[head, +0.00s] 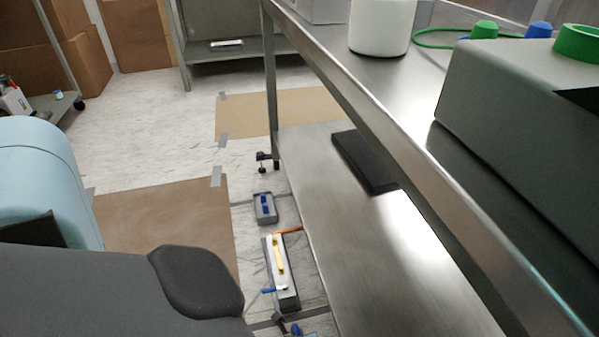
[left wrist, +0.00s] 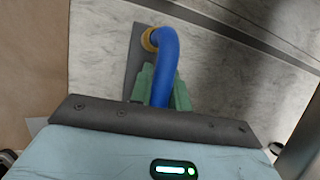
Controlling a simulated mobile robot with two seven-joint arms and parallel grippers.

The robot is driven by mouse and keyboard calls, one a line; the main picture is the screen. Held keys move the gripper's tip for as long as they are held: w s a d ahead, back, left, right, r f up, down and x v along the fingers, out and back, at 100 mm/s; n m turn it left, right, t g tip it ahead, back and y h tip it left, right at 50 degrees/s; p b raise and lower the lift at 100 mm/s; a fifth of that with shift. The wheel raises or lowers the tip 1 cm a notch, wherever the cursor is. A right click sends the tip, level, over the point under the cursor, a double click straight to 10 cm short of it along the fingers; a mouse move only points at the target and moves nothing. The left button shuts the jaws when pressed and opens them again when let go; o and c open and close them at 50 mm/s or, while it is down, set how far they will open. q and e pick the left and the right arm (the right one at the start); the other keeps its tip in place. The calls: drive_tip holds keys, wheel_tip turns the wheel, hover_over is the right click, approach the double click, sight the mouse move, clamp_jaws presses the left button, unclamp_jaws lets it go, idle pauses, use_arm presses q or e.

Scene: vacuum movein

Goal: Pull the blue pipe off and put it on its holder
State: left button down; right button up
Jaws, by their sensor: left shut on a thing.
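The blue pipe (left wrist: 169,50) is in the left wrist view. It is a thick curved tube that bends over at its far end to a yellow-orange ring (left wrist: 150,39). The ring sits at a dark grey plate (left wrist: 134,60); I cannot tell whether the pipe is still joined there. My left gripper (left wrist: 163,83) has green fingers shut around the straight part of the pipe. The pipe and the left fingers do not show clearly in the head view. My right gripper is not in view, and I cannot make out the holder for certain.
A steel bench (head: 400,110) with a lower shelf (head: 340,210) runs along the right. A grey machine (head: 520,110) and a white container (head: 381,27) stand on it.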

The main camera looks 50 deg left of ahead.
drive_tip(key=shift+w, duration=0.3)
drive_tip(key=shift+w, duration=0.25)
use_arm(q)
drive_tip(key=shift+f, duration=0.15)
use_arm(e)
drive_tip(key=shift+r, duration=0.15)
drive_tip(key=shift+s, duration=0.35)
use_arm(q)
drive_tip(key=shift+f, duration=0.15)
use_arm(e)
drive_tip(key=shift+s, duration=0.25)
use_arm(q)
drive_tip(key=shift+f, duration=0.45)
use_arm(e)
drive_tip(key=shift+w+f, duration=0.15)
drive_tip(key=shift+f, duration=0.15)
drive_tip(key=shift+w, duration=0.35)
use_arm(q)
drive_tip(key=shift+f+b, duration=0.35)
drive_tip(key=shift+f, duration=0.2)
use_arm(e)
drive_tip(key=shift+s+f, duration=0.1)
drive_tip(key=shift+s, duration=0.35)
